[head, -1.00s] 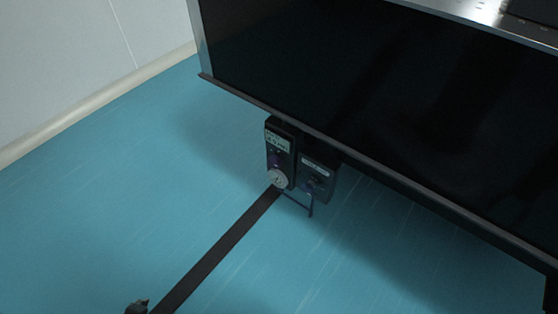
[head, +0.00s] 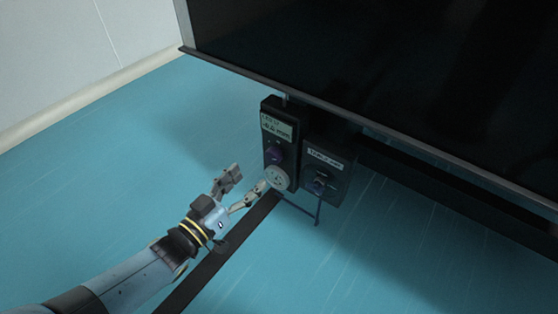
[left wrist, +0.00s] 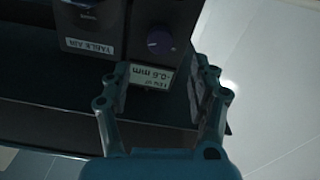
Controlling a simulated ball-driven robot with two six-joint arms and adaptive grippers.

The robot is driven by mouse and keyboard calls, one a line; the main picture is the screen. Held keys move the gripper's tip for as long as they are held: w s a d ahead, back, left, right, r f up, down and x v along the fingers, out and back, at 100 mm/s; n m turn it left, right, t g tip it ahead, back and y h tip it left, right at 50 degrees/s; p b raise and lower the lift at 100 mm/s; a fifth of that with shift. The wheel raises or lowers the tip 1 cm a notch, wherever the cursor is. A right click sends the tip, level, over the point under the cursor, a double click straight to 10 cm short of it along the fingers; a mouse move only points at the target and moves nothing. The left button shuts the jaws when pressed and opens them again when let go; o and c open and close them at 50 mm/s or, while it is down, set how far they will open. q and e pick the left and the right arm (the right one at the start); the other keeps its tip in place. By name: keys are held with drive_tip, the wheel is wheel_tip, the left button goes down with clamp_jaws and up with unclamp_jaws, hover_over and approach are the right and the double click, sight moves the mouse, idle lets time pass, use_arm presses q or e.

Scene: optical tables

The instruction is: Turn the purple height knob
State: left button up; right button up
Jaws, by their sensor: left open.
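The purple knob (head: 274,155) sits on a dark control box (head: 266,168) under the table edge, between a lit display (head: 277,127) and a round grey dial (head: 277,177). My left gripper (head: 248,180) is open and empty, just left of this box, level with the dial. In the left wrist view the purple knob (left wrist: 160,43) lies beyond the fingertips of the open gripper (left wrist: 160,68). The display (left wrist: 152,78) shows upside down between the fingers and appears to read -0.6 mm. My right gripper is out of view.
A second dark box (head: 340,182) with a white label and a small bluish knob (head: 319,186) hangs just right of the first. The dark table side (head: 360,60) rises above both. The blue floor (head: 130,170) at left is open.

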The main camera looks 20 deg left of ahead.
sight(270, 158)
use_arm(q)
drive_tip(key=b+x, duration=0.1)
drive_tip(key=x, duration=0.2)
drive_tip(key=b+x, duration=0.1)
drive_tip(key=x, duration=0.3)
drive_tip(key=shift+f, duration=0.25)
drive_tip(key=shift+w+d+r, duration=0.15)
drive_tip(key=shift+w+d, duration=0.15)
drive_tip(key=shift+w, duration=0.35)
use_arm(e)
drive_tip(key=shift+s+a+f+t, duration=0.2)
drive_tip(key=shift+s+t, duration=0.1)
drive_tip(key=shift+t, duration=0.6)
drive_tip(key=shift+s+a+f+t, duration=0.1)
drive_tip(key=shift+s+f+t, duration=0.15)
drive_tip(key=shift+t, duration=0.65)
use_arm(q)
drive_tip(key=shift+c, duration=0.4)
drive_tip(key=c, duration=1.1)
drive_tip(key=shift+o, duration=0.2)
